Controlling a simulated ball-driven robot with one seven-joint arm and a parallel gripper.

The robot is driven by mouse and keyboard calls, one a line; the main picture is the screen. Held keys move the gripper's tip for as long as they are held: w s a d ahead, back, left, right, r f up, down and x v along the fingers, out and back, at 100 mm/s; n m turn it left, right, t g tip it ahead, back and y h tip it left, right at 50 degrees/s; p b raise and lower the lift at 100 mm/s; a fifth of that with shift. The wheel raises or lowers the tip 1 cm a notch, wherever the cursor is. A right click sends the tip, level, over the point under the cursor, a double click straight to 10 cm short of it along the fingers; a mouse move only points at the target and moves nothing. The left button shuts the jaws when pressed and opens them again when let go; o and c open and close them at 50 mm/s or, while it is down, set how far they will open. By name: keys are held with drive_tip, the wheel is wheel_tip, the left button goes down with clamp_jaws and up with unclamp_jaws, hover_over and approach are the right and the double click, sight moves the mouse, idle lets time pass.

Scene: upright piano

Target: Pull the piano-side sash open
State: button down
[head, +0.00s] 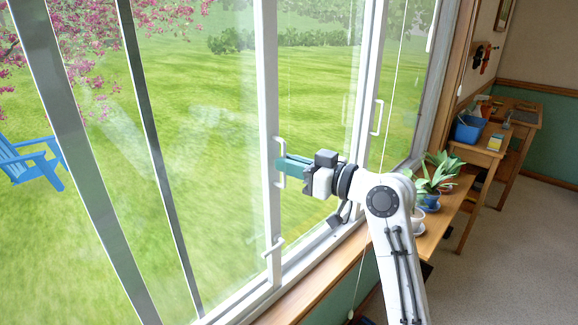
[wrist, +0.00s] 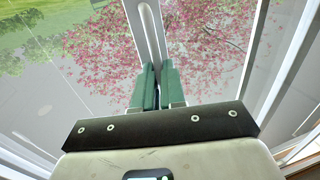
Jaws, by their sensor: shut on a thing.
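A white-framed window sash has its upright stile (head: 268,90) in the middle of the head view. A white pull handle (head: 280,148) is fixed on this stile, with a smaller white handle (head: 274,247) lower down. My gripper (head: 284,166) has its green fingers at the upper handle and is shut on it; the fingers cover part of the handle. In the wrist view, the green fingers (wrist: 158,86) stand on either side of the white handle bar (wrist: 151,30). No piano shows, and I cannot tell how far the sash stands open.
A second stile to the right bears another white handle (head: 377,117). A thin cord (head: 391,110) hangs before the window. Potted plants (head: 436,175) stand on a wooden shelf near my arm. A wooden desk (head: 490,130) holds a blue bin (head: 468,130). Carpet (head: 515,240) is clear at right.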

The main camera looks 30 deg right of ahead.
drive_tip(key=c, duration=1.2)
unclamp_jaws()
drive_tip(key=v, duration=1)
drive_tip(key=shift+s+d+b, duration=0.2)
drive_tip(key=shift+s+b, duration=0.1)
drive_tip(key=shift+s, duration=0.05)
